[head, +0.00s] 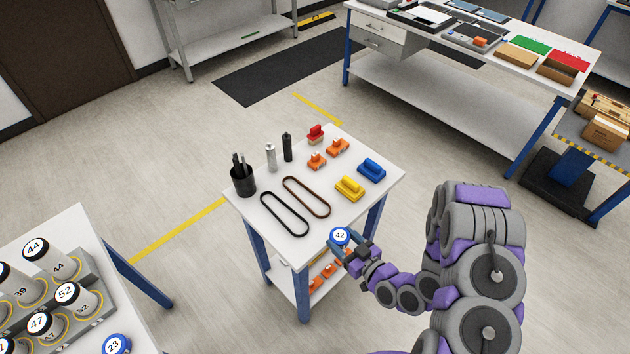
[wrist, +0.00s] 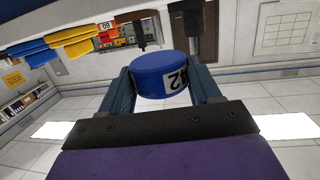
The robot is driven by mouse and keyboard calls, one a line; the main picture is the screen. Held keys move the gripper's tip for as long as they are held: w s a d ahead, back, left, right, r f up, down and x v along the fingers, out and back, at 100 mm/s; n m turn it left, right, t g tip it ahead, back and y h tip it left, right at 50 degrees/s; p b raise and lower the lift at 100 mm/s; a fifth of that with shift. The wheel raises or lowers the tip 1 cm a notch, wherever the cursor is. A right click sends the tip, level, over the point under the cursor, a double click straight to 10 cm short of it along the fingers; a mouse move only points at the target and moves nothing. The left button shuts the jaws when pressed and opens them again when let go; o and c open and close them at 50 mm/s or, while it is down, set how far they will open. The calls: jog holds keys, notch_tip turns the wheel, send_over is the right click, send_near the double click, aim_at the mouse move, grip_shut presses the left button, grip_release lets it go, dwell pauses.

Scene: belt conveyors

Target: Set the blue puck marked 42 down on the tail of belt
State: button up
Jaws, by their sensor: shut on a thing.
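The blue puck marked 42 (head: 340,236) has a white top label with a blue rim. My gripper (head: 342,244) is shut on it at the near right edge of the small white table. In the wrist view the puck (wrist: 160,76) sits between the two fingers of my gripper (wrist: 163,82), and its number label appears upside down. Two flat belt-like loops lie on the table: a black one (head: 300,235) and a brown one (head: 322,216) to its right. Neither shows a marking that I can read, so I cannot tell which end is a tail.
The small white table (head: 340,218) also holds a black pen cup (head: 243,181), two upright cylinders, and red, orange, yellow (head: 349,188) and blue (head: 371,170) blocks. Its near right part is clear. A left table carries several numbered pucks, including 23 (head: 116,344).

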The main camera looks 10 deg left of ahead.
jog(key=shift+s+n+y, duration=0.3)
jog(key=shift+s+y, duration=0.1)
jog(key=shift+s, duration=0.55)
jog(key=shift+w+f+b, duration=0.15)
jog(key=shift+w+b, duration=0.1)
jog(key=shift+b, duration=0.35)
jog(key=w+a+b, duration=0.1)
jog(key=w+b, duration=0.2)
jog(key=w, duration=0.4)
jog(key=b, duration=0.1)
send_over(344, 215)
jog(key=shift+d+f, duration=0.25)
jog(key=shift+f, duration=0.35)
jog(key=f, duration=0.1)
jog(key=f+b, duration=0.1)
jog(key=f, duration=0.1)
jog(key=shift+w+a+f+g, duration=0.1)
jog(key=shift+a+f+g, duration=0.2)
jog(key=shift+a, duration=0.05)
jog(key=shift+d, duration=0.15)
jog(key=shift+d, duration=0.1)
jog(key=o, duration=0.8)
